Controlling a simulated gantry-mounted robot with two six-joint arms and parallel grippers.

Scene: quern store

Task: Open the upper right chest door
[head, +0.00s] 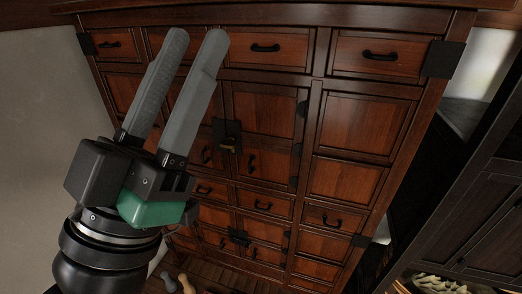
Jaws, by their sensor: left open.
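A dark reddish-brown wooden chest (352,175) with black iron fittings fills most of the head view. Its upper right door (265,103) is right of the centre seam and looks shut, with black hinges along its right edge. A black latch plate with a brass-coloured piece (228,138) sits at the seam. My left gripper (197,38) is in front of the chest's upper left part, fingers pointing up and apart, with nothing between them. It hides much of the upper left door. My right gripper is out of view.
Several drawers with black pulls, such as the top right drawer (380,55), surround the doors. A dark wooden cabinet (485,215) stands at the right. Small objects (178,283) are at the bottom left near the wooden floor. A pale wall (45,120) is at the left.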

